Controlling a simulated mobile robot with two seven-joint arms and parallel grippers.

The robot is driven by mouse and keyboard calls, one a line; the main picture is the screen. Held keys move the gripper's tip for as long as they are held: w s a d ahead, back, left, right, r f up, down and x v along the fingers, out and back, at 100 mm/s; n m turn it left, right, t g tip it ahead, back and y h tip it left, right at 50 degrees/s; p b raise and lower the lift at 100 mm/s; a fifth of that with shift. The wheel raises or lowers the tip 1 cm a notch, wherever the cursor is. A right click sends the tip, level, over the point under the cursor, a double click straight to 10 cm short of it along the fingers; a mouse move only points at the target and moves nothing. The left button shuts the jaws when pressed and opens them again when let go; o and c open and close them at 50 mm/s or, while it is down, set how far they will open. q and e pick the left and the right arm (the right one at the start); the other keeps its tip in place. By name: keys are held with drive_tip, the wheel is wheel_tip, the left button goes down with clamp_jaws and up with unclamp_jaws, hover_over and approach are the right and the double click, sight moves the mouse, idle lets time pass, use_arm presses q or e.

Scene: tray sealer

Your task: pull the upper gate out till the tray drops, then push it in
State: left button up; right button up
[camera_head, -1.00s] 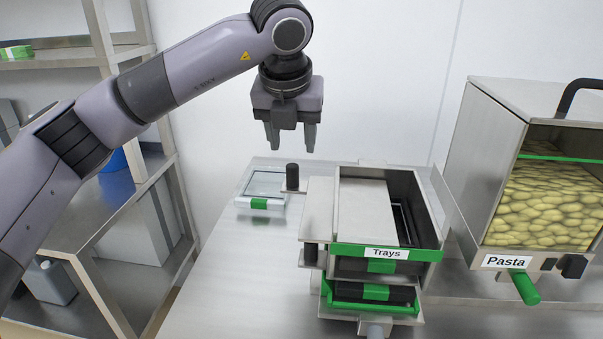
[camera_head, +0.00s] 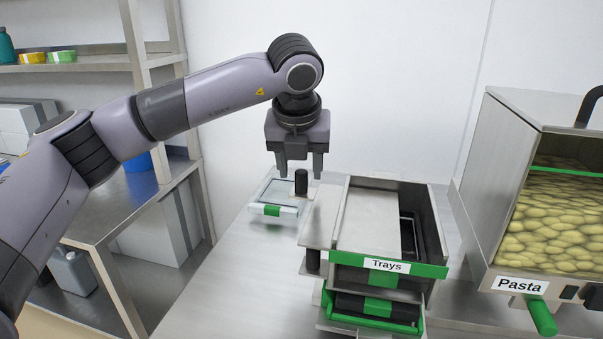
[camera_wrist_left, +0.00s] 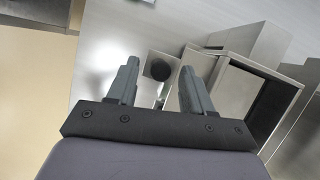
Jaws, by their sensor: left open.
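The tray dispenser (camera_head: 432,205) is a steel box labelled "Trays" with a green front band. The upper gate (camera_head: 322,215) is a flat metal plate sticking out from its left side, with an upright black knob (camera_head: 301,182). My left gripper (camera_head: 300,174) is open and points down just over the knob. In the left wrist view the round knob top (camera_wrist_left: 160,68) shows between the open fingers (camera_wrist_left: 158,80); whether they touch it I cannot tell. A dark tray (camera_head: 375,308) with green edges shows low in the dispenser. My right gripper is out of view.
A second black knob (camera_head: 313,261) sits below the upper plate. The pasta hopper (camera_head: 505,160) stands at right. The table at front left (camera_head: 225,290) is clear.

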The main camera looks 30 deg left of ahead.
sight(329, 190)
use_arm(q)
drive_tip(key=shift+x, duration=1.2)
drive_tip(key=shift+c, duration=0.4)
clamp_jaws()
drive_tip(key=shift+w+d, duration=0.2)
drive_tip(key=shift+d, duration=0.55)
drive_tip(key=shift+w+d, duration=0.2)
drive_tip(key=shift+d, duration=0.5)
drive_tip(key=shift+w+d, duration=0.2)
drive_tip(key=shift+d, duration=0.55)
drive_tip(key=shift+d+r, duration=0.1)
drive_tip(key=shift+d, duration=0.15)
drive_tip(key=shift+o, duration=0.4)
unclamp_jaws()
drive_tip(key=shift+d, duration=0.1)
